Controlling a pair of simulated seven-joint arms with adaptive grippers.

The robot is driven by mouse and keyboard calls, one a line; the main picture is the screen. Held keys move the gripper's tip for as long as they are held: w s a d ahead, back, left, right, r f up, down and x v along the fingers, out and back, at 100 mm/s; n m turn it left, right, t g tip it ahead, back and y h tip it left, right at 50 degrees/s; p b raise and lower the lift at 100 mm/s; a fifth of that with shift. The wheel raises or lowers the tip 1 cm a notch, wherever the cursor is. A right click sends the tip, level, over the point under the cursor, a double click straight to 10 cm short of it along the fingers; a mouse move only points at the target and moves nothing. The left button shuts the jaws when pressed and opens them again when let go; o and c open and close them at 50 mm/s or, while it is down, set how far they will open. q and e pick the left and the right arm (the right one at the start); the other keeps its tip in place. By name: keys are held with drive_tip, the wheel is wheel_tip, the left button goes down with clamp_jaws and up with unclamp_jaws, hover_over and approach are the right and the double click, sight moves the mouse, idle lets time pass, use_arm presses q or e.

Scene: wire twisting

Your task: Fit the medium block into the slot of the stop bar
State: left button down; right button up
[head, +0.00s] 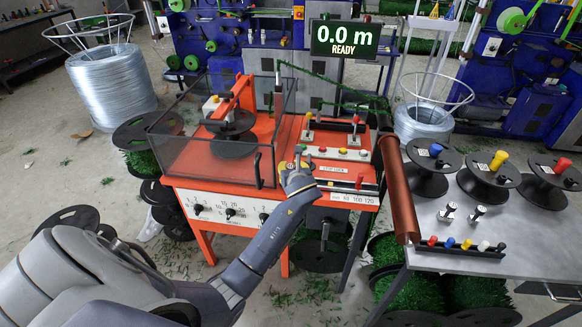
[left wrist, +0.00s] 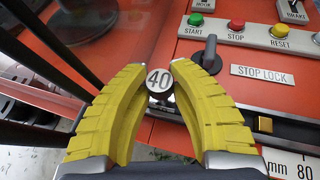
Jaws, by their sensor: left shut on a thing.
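My left gripper (head: 290,168) reaches over the front of the orange machine. In the left wrist view, its yellow fingers (left wrist: 158,90) are closed at the tips around a small piece with a round white face marked 40 (left wrist: 158,78); it appears to be the medium block, though most of its body is hidden. The dark stop bar (left wrist: 293,131) runs along the machine's front, right of the fingers, above a mm scale (head: 352,198). A small brass piece (left wrist: 265,124) sits on it. I cannot make out the slot clearly. My right gripper is not in view.
A black lever (left wrist: 208,55) stands close to the right fingertip, beside the STOP LOCK plate (left wrist: 262,74). Behind are the push buttons (head: 325,151). A clear guard (head: 205,160) is on the left. A grey table (head: 485,230) with spools stands at the right.

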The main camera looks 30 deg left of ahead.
use_arm(q)
drive_tip(key=c, duration=1.1)
unclamp_jaws()
drive_tip(key=shift+d, duration=0.15)
drive_tip(key=shift+s+d+r, duration=0.1)
drive_tip(key=shift+s+d, duration=0.05)
drive_tip(key=v, duration=1.1)
drive_tip(key=shift+s, duration=0.3)
